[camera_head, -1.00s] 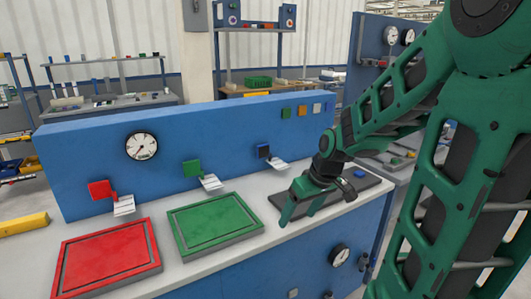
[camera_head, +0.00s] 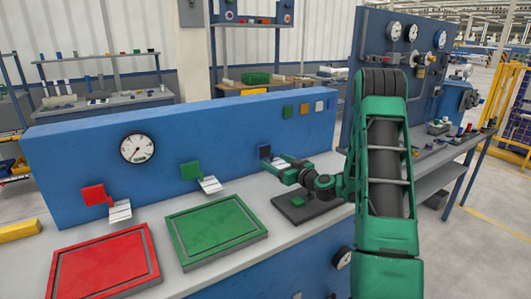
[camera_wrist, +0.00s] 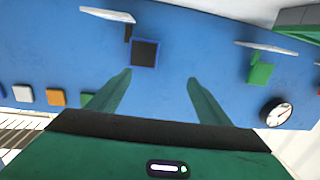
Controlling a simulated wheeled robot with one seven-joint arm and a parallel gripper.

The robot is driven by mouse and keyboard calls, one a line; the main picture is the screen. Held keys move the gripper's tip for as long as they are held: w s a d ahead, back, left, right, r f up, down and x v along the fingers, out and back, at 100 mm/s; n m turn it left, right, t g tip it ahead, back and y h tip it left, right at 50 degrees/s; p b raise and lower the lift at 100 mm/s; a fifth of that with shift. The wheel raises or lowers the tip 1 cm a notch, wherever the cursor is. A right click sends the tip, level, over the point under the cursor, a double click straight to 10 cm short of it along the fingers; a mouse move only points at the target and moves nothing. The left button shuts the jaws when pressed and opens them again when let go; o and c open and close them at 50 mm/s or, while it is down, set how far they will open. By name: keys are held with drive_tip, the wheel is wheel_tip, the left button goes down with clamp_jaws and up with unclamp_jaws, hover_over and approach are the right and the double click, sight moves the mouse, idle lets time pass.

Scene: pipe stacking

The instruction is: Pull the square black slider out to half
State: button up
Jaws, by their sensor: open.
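The square black slider (camera_head: 264,151) with blue edges sits on the front of the blue panel, above a small slanted white scale plate (camera_head: 280,161). In the wrist view the slider (camera_wrist: 144,53) shows against the panel, a little nearer the left finger. My gripper (camera_head: 275,171) is open in front of the panel, just below and right of the slider. In the wrist view the two fingers (camera_wrist: 160,78) are spread wide and point at the panel, with nothing between them. I cannot tell the exact gap between fingertips and slider.
Green (camera_head: 190,171) and red (camera_head: 93,194) square sliders sit further left on the blue panel (camera_head: 230,120), with a round gauge (camera_head: 138,148). Red (camera_head: 105,270), green (camera_head: 215,232) and dark (camera_head: 318,208) pads lie on the bench. A small green piece (camera_head: 297,201) is on the dark pad.

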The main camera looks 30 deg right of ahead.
sight(265, 149)
drive_tip(key=shift+m+t+h, duration=0.3)
drive_tip(key=shift+m+h, duration=0.2)
drive_tip(key=shift+h, duration=0.1)
drive_tip(key=w+d, duration=0.1)
drive_tip(key=w, duration=0.6)
drive_tip(key=w+d, duration=0.1)
drive_tip(key=w, duration=0.3)
drive_tip(key=shift+w+d+f, duration=0.1)
drive_tip(key=shift+d+f, duration=0.1)
drive_tip(key=shift+d, duration=0.1)
